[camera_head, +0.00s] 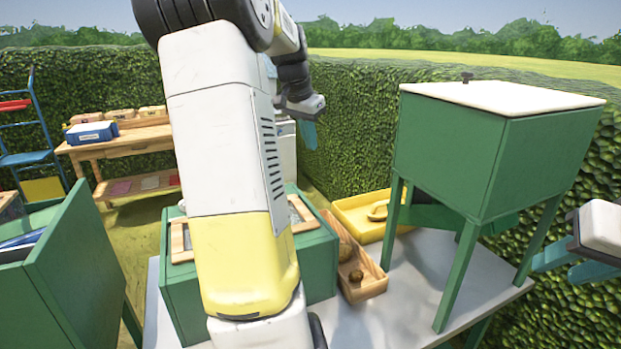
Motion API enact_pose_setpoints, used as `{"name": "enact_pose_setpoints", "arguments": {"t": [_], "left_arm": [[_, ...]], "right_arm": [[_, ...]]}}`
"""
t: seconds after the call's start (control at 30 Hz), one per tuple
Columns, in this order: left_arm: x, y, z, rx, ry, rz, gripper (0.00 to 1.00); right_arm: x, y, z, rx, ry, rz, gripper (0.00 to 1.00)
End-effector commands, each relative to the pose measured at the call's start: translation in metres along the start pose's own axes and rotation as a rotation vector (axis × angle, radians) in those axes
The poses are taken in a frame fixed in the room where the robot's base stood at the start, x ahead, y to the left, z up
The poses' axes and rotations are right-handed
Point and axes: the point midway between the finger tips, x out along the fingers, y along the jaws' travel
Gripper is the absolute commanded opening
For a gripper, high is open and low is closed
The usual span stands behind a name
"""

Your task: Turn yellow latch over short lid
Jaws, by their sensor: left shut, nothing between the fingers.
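I cannot make out a yellow latch; my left arm covers much of the middle of the view. A low green box (318,262) stands on the pale table, with wood-framed panels (304,215) on its top, partly hidden behind that arm. A tall-legged green box (540,160) at the right has a white lid (500,97) with a small dark knob (467,77). I cannot tell which part is the short lid. My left gripper (308,134) is shut and empty, raised above the low box's far side. My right gripper (550,266) is open and empty at the right edge, beside the tall box's legs.
A wooden tray (372,284) with small brown items and a yellow tray (362,229) lie between the green boxes. A green bin (85,255) stands at the left. A wooden workbench (130,141) stands behind. The pale table (405,318) has bare room in front.

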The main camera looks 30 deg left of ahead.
Motion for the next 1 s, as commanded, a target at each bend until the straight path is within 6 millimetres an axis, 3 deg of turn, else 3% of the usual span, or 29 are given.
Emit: {"name": "enact_pose_setpoints", "arguments": {"t": [0.03,0.1,0.2,0.3,0.57,1.0], "left_arm": [[0.011,-0.029,0.003,-0.008,-0.004,0.01,0.0],[0.022,-0.06,0.007,-0.004,-0.003,0.022,0.0],[0.035,-0.095,0.015,-0.001,0.002,0.036,0.0],[0.042,-0.118,0.023,0.001,0.009,0.043,0.0],[0.059,-0.129,0.027,0.003,0.012,0.05,0.0],[0.148,-0.123,0.026,0.005,0.012,0.051,0.0]], "right_arm": [[0.0,0.0,0.0,0.0,0.0,0.0,0.36],[0.0,0.0,0.0,0.0,0.0,0.0,0.36],[0.0,0.0,0.0,0.0,0.0,0.0,0.36],[0.0,0.0,0.0,0.0,0.0,0.0,0.36],[0.0,0.0,0.0,0.0,0.0,0.0,0.36],[0.0,0.0,0.0,0.0,0.0,0.0,0.36]]}}
